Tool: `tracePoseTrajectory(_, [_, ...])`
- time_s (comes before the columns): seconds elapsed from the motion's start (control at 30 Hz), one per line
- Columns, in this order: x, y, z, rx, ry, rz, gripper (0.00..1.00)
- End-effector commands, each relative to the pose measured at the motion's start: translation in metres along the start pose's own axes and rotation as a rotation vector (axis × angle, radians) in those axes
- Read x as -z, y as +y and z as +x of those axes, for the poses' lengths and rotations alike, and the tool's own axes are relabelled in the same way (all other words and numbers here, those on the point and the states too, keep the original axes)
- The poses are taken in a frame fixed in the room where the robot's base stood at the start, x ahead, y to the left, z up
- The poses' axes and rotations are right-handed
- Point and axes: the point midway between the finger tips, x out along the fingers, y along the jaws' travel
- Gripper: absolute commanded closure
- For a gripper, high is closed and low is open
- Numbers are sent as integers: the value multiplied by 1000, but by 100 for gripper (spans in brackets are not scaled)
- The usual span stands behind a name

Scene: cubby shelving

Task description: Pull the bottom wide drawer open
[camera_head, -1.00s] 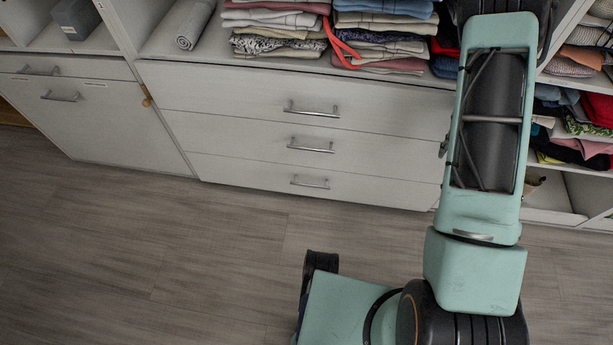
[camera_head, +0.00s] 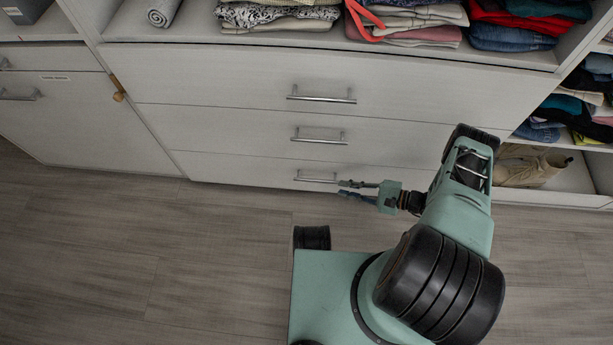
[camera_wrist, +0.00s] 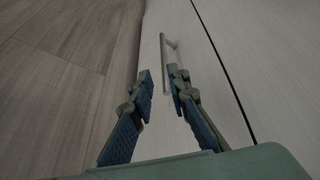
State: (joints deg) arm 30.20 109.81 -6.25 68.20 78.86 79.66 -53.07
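The bottom wide drawer (camera_head: 250,174) is the lowest of three stacked white fronts and is closed, flush with the cabinet. Its metal bar handle (camera_head: 314,179) is horizontal in the head view and shows as an upright bar (camera_wrist: 164,62) in the wrist view. My gripper (camera_head: 345,189) is at the right end of this handle, low above the floor. In the wrist view my gripper (camera_wrist: 158,76) is open, with the handle appearing between the blue-padded fingers, closer to the right one. I cannot tell whether a finger touches it.
The middle drawer (camera_head: 230,136) and top drawer (camera_head: 220,80) above are closed, with similar handles. Folded clothes (camera_head: 410,15) lie on the shelf above. A cabinet door (camera_head: 80,120) is at left. The wooden floor (camera_head: 220,240) in front is clear.

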Motion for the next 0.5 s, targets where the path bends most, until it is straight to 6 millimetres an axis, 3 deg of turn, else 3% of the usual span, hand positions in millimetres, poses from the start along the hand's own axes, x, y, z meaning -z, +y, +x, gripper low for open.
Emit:
tracePoseTrajectory(0.27, [2,3,18,70,11,17,84])
tracePoseTrajectory(0.5, [2,1,63,65,8,16,84])
